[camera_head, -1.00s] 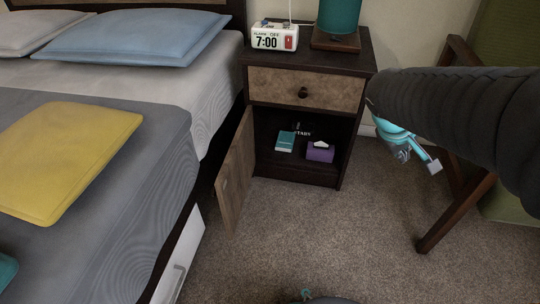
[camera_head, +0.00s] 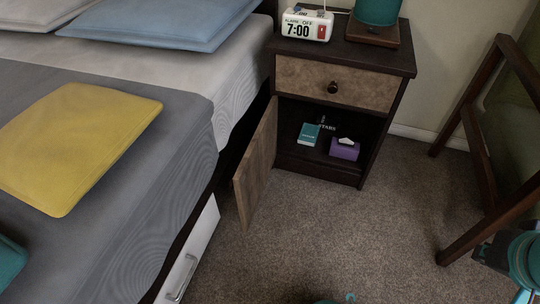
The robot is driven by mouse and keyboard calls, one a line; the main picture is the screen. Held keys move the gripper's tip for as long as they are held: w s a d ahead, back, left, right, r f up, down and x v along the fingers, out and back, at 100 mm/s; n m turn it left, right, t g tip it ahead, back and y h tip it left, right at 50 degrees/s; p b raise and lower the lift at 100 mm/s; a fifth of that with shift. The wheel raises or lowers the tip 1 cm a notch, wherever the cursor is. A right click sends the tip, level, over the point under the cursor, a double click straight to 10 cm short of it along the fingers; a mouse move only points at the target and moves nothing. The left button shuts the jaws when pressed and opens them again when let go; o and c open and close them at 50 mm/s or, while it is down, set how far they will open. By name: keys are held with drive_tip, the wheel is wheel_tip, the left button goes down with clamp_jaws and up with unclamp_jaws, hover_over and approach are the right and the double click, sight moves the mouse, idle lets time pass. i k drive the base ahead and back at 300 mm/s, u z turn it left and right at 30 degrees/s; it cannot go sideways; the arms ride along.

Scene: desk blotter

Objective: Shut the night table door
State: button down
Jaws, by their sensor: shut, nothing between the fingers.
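The night table (camera_head: 395,62) stands against the wall beside the bed. Its lower door (camera_head: 258,165) is wooden, hinged on the left, and stands wide open, swung out towards me along the bed side. The open compartment shows a teal book or box (camera_head: 309,135) and a purple tissue box (camera_head: 344,149). Both sit inside, behind the front edge. The drawer (camera_head: 335,84) above is shut, with a dark round knob. Part of my arm, teal and dark, shows at the lower right edge, well away from the door. My gripper's fingers do not show.
The bed with a yellow cushion (camera_head: 78,146) is on the left, close to the door. A white drawer front (camera_head: 190,256) is under it. Carpet (camera_head: 350,230) in front of the table is clear. A clock (camera_head: 306,24) and lamp (camera_head: 377,12) stand on top.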

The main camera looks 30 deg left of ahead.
sight(249, 181)
drive_tip(key=z, duration=0.6)
drive_tip(key=k, duration=0.6)
drive_tip(key=u, duration=1.3)
drive_tip(key=i, duration=0.45)
